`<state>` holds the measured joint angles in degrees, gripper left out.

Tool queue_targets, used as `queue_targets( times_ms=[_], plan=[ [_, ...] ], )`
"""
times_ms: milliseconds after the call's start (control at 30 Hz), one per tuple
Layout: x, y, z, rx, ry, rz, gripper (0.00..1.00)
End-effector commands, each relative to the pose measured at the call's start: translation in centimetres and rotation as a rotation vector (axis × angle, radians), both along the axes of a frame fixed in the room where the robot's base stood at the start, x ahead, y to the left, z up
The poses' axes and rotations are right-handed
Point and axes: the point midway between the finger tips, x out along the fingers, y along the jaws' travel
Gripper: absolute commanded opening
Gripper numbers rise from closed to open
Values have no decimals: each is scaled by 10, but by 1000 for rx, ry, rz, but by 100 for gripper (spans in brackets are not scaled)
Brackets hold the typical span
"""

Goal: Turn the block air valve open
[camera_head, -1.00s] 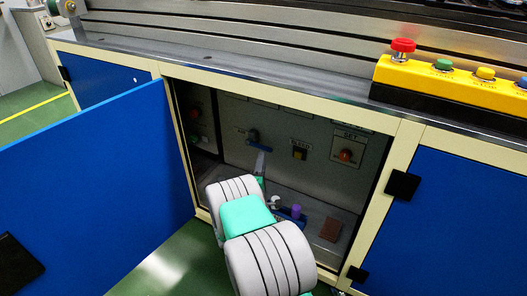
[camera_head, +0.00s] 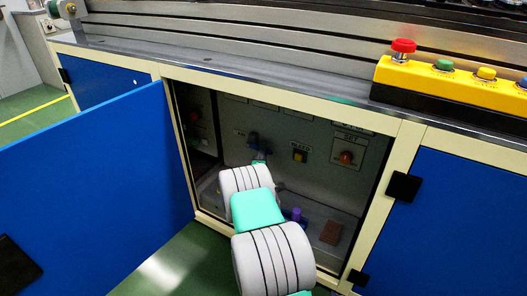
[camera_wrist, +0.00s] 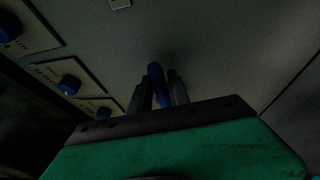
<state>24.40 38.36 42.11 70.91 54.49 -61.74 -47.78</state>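The block air valve shows in the head view as a small blue handle (camera_head: 253,141) under an "AIR" label on the back panel inside the open cabinet. My arm hides part of the area below it. In the wrist view the blue handle (camera_wrist: 156,84) stands between the two dark fingers of my gripper (camera_wrist: 160,92). The fingers sit close on both sides of it. The dim picture does not show whether they press on it. In the head view my gripper's fingers are mostly hidden behind my wrist, just below the valve.
A yellow bleed knob (camera_head: 299,156) and a red-orange set knob (camera_head: 345,157) sit right of the valve. The open blue door (camera_head: 90,190) stands left; the cream frame (camera_head: 385,190) bounds the right.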

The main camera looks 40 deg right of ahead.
Motion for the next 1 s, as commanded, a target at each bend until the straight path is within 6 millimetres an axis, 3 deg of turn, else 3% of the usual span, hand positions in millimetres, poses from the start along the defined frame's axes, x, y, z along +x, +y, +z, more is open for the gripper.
queue_targets(
  times_ms=[267,1000],
  plan=[
    [0,0,0,0,0,0,0],
    [0,0,0,0,0,0,0]
  ],
)
